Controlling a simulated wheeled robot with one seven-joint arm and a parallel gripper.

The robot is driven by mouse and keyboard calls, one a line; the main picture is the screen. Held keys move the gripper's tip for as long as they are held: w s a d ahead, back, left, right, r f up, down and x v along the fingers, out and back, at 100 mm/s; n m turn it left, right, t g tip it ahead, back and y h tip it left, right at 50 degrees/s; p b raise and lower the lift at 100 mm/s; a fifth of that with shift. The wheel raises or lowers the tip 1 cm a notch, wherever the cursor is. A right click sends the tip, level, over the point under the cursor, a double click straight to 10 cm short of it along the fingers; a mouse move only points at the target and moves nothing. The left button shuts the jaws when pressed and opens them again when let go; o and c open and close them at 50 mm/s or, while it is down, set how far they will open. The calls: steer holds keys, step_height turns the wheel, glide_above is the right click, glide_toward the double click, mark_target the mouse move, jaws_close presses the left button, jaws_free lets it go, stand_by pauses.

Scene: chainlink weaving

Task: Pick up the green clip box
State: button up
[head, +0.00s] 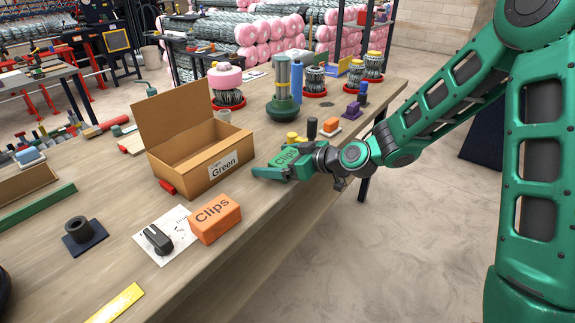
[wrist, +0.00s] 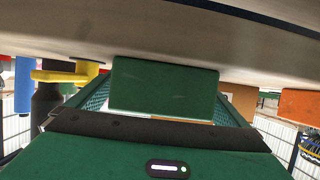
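The green clip box (head: 287,155), marked "Clips", is at the right edge of the wooden table, partly hidden by my gripper. My gripper (head: 272,172) is low over the table edge, its fingers pointing left around the box. In the wrist view, turned over with the table at the top, the box (wrist: 165,88) shows as a plain green block between my spread fingers (wrist: 165,105). A narrow gap seems to show beside the right finger. Firm contact with either finger cannot be made out.
An open cardboard box (head: 185,150) labelled "Green" stands just left of my gripper. An orange clips box (head: 215,220) lies nearer on the table (head: 190,280). A green post stand (head: 283,105) and yellow and black knobs (head: 312,127) stand behind my gripper.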

steer(key=c, duration=1.1)
